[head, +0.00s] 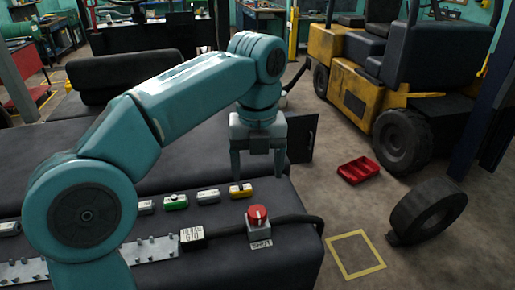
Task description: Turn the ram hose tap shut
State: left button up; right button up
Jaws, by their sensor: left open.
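The tap with a round red knob (257,215) stands on the dark bench top at its front right, in line with a thick black hose (297,220). A small white label (260,244) sits just in front of it; its lettering is too small to read surely. How far the knob is turned cannot be told. My left gripper (257,174) points down with its two fingers apart and nothing between them. In the picture it is just above and behind the knob, not touching it. My right gripper is out of view.
Several small fittings, one yellow (241,190) and one green (176,202), lie on the bench behind a metal strip (150,250). A tagged block (191,236) sits left of the tap. On the floor are a red tray (358,170), a loose tyre (428,211) and a yellow forklift (345,70).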

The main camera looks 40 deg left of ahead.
pick_arm(q)
jog(key=shift+r, duration=1.9)
jog(key=shift+s, duration=0.1)
